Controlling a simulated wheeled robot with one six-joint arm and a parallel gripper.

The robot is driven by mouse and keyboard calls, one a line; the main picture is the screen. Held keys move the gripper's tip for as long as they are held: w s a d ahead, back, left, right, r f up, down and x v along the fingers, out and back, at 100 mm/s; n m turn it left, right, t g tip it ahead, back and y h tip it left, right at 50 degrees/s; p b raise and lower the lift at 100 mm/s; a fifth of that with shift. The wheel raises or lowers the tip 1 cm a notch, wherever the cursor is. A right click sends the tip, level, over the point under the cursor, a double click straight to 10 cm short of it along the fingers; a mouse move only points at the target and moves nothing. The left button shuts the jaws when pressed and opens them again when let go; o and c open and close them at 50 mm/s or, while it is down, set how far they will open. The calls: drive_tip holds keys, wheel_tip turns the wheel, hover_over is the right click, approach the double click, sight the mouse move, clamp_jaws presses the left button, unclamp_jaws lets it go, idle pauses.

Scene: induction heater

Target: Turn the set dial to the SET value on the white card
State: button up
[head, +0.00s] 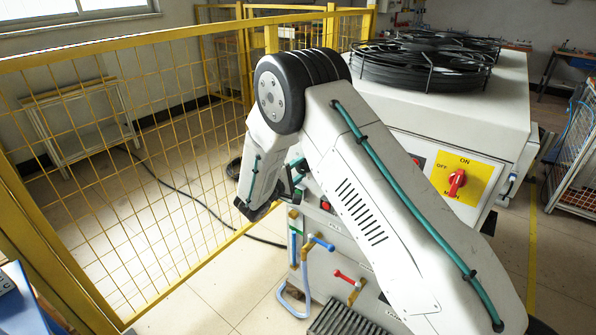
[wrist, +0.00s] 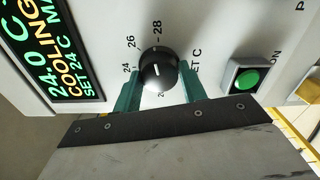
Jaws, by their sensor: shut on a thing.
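The set dial (wrist: 157,72) is a round black knob with a white pointer line, on a pale panel in the wrist view. The display (wrist: 72,50) at the left reads 24.0 C, COOLING and SET 24 C, with more text cut off. My arm hides the dial in the head view. I cannot make out the white card in either view.
A lit green button (wrist: 246,78) sits close right of the dial. In the head view, a yellow mesh fence (head: 110,150) stands left of the machine. A red switch on a yellow plate (head: 457,183) and pipes with blue and red handles (head: 345,277) are on its front.

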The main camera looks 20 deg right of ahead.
drive_tip(key=shift+m, duration=1.1)
drive_tip(key=o, duration=1)
drive_tip(key=shift+c, duration=0.2)
drive_tip(key=shift+s, duration=0.1)
drive_tip(key=v, duration=0.7)
drive_tip(key=shift+s+a, duration=0.2)
drive_tip(key=shift+a, duration=0.05)
